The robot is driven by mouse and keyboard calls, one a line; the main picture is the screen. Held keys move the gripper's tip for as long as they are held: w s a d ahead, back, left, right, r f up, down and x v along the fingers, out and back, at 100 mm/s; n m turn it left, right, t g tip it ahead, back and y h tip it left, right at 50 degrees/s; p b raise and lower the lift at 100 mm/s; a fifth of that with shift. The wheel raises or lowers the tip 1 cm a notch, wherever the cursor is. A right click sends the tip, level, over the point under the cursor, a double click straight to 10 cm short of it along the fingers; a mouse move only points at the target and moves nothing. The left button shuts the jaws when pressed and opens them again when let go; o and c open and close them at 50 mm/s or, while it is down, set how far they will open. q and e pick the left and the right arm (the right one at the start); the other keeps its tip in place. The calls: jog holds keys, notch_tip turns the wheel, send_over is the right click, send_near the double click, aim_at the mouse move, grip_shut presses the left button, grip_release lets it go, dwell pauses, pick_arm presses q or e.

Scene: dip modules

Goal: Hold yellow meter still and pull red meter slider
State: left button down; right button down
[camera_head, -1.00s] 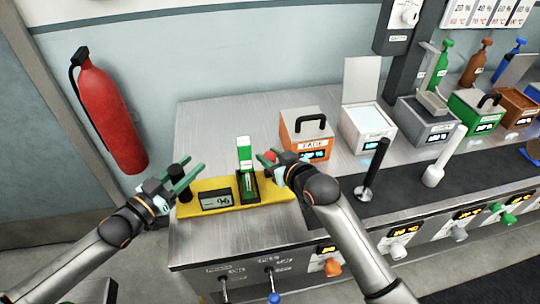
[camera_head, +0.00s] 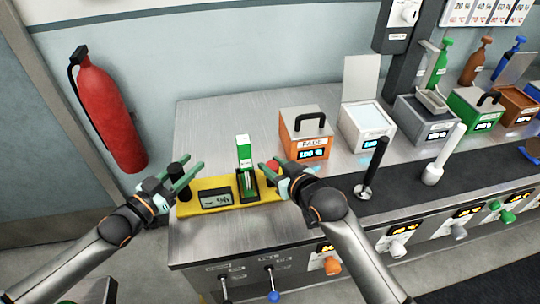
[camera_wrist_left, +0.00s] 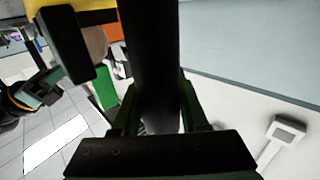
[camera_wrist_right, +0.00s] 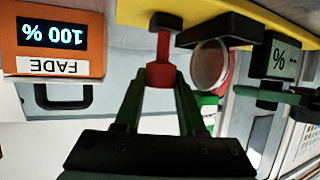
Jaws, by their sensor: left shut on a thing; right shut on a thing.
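The yellow meter (camera_head: 215,184) lies at the near left of the steel bench. It carries a small display (camera_head: 215,200) and a black holder with an upright green-and-white piece (camera_head: 244,150). My left gripper (camera_head: 183,175) is shut on the black post (camera_head: 180,188) at its left end; the post also shows between the fingers in the left wrist view (camera_wrist_left: 147,50). My right gripper (camera_head: 273,171) is shut on the red slider (camera_wrist_right: 162,67) at the right end. The fingers and arm hide most of the slider in the head view. The display digits are hard to read.
An orange FADE box (camera_head: 306,132) with a black handle stands behind the meter. A white box (camera_head: 367,128), a black lever (camera_head: 374,165) and coloured bottles stand to the right. A red fire extinguisher (camera_head: 108,115) hangs on the wall. The bench's back left is clear.

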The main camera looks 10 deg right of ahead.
jog(key=shift+s, duration=1.2)
jog(key=shift+c, duration=2.3)
grip_release()
jog(key=v, duration=1.2)
pick_arm(q)
jog(key=shift+c, duration=1.7)
grip_release()
